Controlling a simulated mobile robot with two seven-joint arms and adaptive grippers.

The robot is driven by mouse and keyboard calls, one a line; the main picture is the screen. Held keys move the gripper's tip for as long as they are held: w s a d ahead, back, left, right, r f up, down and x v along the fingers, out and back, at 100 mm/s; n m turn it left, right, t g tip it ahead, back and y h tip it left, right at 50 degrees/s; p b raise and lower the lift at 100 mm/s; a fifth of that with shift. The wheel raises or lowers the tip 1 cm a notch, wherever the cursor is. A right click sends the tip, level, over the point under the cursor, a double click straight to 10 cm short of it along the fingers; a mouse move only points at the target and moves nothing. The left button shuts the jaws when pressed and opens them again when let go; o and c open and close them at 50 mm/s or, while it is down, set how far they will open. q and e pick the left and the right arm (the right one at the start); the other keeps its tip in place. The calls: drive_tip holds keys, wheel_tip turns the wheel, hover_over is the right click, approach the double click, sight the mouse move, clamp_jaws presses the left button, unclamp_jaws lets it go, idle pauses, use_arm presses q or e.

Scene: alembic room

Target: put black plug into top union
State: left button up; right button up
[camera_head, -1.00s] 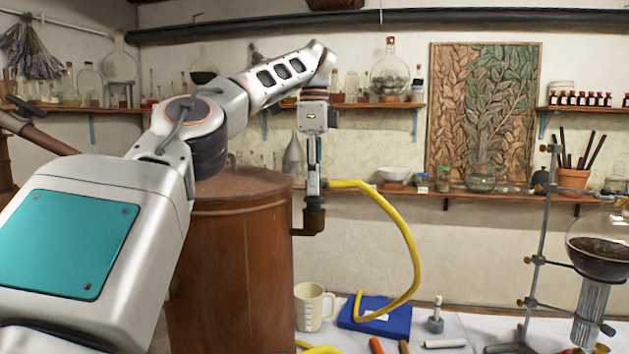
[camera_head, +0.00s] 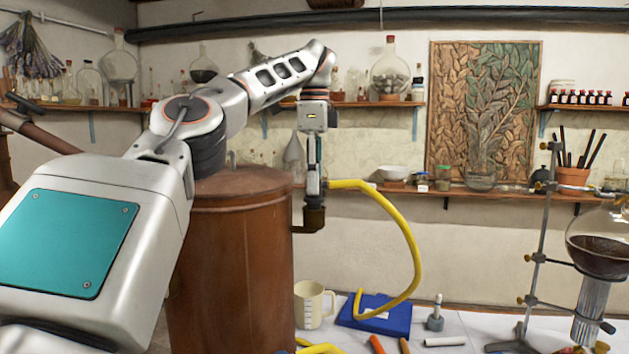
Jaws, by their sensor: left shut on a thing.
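My left gripper (camera_head: 313,184) points straight down beside the copper vessel, over the dark brown elbow fitting (camera_head: 313,218) that joins the vessel's side. This fitting appears to be the top union. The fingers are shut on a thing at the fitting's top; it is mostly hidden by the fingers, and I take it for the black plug. I cannot tell how deep it sits in the fitting. The yellow hose (camera_head: 408,235) has its upper end right beside the fingertips. My right gripper is not in view.
The copper vessel (camera_head: 230,270) stands just left of the gripper. Below on the white table are a measuring jug (camera_head: 309,306), a blue block (camera_head: 385,318) and small tools. A metal stand (camera_head: 540,245) with a flask is at the right. A shelf runs behind.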

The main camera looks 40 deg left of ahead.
use_arm(q)
drive_tip(key=shift+f, duration=0.2)
drive_tip(key=shift+f, duration=0.15)
idle(0.7)
drive_tip(key=shift+f, duration=0.15)
idle(0.7)
drive_tip(key=shift+f+b, duration=0.2)
drive_tip(key=shift+b, duration=0.1)
idle(0.3)
drive_tip(key=o, duration=1.2)
